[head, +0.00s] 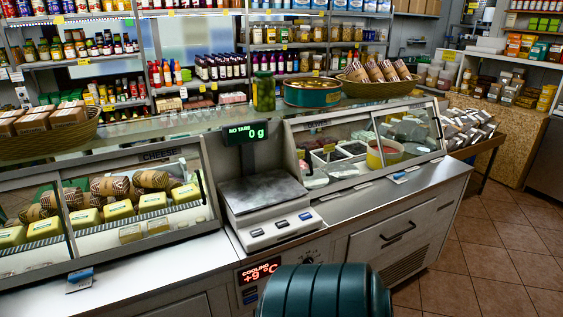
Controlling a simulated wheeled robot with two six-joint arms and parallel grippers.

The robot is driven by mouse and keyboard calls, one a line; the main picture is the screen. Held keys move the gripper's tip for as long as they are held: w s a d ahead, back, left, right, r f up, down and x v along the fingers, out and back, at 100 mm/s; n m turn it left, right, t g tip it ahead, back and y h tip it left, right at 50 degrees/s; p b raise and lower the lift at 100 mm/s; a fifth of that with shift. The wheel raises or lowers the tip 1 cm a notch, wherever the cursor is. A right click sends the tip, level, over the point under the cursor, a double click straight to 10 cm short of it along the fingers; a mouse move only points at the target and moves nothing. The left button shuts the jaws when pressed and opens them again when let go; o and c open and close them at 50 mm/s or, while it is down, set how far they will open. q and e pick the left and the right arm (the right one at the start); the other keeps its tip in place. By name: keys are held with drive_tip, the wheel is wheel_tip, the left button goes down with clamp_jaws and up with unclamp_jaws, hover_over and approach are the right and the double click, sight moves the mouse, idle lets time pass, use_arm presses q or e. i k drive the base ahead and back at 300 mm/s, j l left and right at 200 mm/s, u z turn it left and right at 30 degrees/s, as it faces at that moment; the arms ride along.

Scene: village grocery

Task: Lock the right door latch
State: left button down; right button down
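The right display case, labelled olives, has a glass front (375,150) with a dark-framed panel at its right end. A small flat piece with a blue top (400,178) lies on the ledge below that glass; I cannot tell whether it is a latch. Under the counter at right, a grey cabinet door (378,238) with a black handle (398,232) looks closed. No latch can be made out clearly, nor its state. Neither of my grippers is in view.
A scale (265,195) reading 0 g stands between the olive case and the cheese case (110,205). A cooling display (260,270) shows +9 °C. A dark green ribbed rounded shape (325,292) fills the bottom middle. The tiled floor (490,255) at right is clear.

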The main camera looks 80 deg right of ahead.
sight(395, 177)
drive_tip(key=z, duration=1.65)
drive_tip(key=i+l+z, duration=0.15)
drive_tip(key=l+z, duration=0.2)
drive_tip(key=z, duration=0.15)
drive_tip(key=i+l+z, duration=0.25)
drive_tip(key=z, duration=0.2)
drive_tip(key=i+l+z, duration=0.25)
drive_tip(key=z, duration=0.25)
